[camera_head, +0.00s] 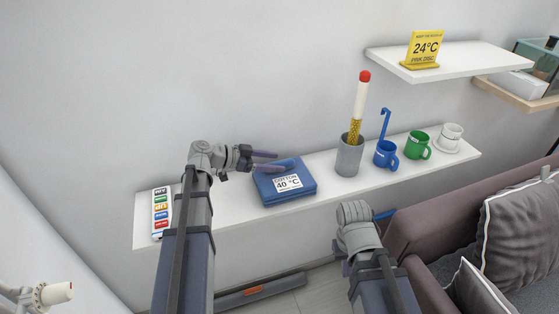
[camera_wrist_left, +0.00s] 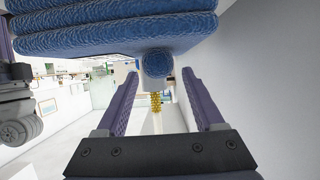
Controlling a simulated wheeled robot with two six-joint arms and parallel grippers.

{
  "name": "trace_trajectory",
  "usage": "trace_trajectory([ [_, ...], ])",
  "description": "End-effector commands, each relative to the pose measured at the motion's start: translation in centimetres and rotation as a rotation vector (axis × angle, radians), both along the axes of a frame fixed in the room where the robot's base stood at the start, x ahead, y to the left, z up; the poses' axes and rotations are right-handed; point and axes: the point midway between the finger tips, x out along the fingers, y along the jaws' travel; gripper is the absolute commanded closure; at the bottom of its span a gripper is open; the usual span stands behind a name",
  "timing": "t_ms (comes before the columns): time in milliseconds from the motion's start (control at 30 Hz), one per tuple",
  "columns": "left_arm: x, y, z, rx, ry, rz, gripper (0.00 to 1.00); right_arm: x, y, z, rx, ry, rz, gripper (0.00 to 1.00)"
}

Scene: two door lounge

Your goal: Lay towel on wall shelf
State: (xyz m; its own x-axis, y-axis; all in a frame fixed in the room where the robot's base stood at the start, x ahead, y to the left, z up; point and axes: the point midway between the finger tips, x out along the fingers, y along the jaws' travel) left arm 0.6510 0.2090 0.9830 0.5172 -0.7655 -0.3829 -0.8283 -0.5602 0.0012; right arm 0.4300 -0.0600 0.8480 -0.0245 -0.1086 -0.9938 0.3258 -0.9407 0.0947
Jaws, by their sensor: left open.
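The folded blue towel (camera_head: 304,179) lies on the long white wall shelf (camera_head: 225,211), with a white label marked "COTTON 40 °C" on it. My left gripper (camera_head: 277,161) is open at the towel's back left, its fingers pointing right and close to the towel. In the left wrist view, the towel's thick blue layers (camera_wrist_left: 120,42) fill the top, and a rounded blue part shows between the open fingers (camera_wrist_left: 160,95). I cannot tell whether the fingers touch it. My right gripper (camera_head: 372,216) is in front of the shelf, with its jaws mostly hidden.
A color-labelled strip (camera_head: 161,212) lies at the shelf's left end. Right of the towel stand a grey cup (camera_head: 348,158) with a red-tipped stick, a blue mug (camera_head: 385,155), a green mug (camera_head: 417,146) and a white cup (camera_head: 450,137). A sofa (camera_head: 430,215) is at right.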

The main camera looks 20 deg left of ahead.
Motion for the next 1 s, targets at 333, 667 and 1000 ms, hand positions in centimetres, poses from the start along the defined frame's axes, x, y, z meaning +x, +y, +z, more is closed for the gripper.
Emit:
trace_trajectory([
  [333, -3.6, 5.4, 3.0, 0.000, -0.002, 0.003, 0.30, 0.0, 0.0, 3.0, 0.000, 0.000, 0.000, 1.00],
  [667, -4.8, 7.2, 3.6, 0.000, 0.000, 0.000, 0.30, 0.0, 0.0, 3.6, 0.000, 0.000, 0.000, 1.00],
  [1000, -4.9, 7.2, 3.6, 0.000, 0.000, 0.000, 0.30, 0.0, 0.0, 3.6, 0.000, 0.000, 0.000, 1.00],
])
